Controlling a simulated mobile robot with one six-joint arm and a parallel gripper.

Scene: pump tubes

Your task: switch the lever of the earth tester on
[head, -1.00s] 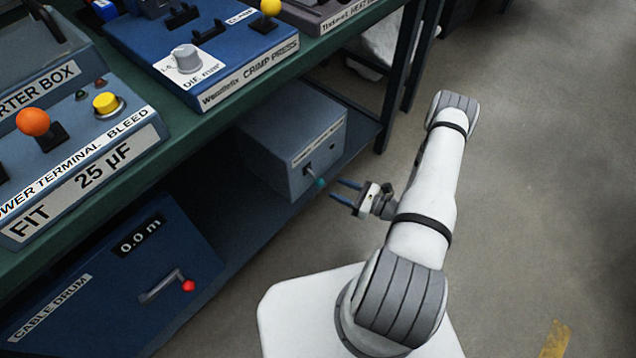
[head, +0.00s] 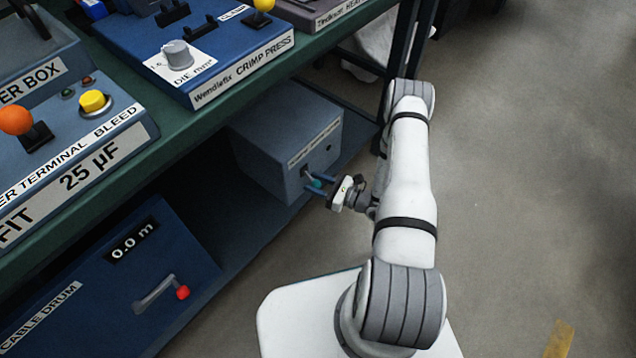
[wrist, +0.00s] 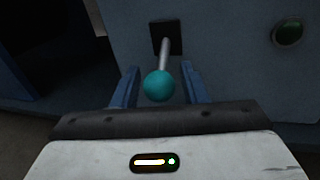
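The grey-blue box on the lower shelf (head: 280,130) has a lever with a teal ball knob (head: 317,183) on its front; its label is too small to read, so I cannot confirm it is the earth tester. In the wrist view the teal knob (wrist: 159,86) sits on a metal rod that comes out of a dark square slot (wrist: 167,38). My gripper (head: 320,186) is at the box front. In the wrist view its two blue fingers (wrist: 160,88) are open, one on each side of the knob, with a gap visible on both sides.
The green bench top (head: 185,125) overhangs the box. The blue cable drum unit (head: 110,270) stands at lower left. Open floor (head: 530,200) lies to the right.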

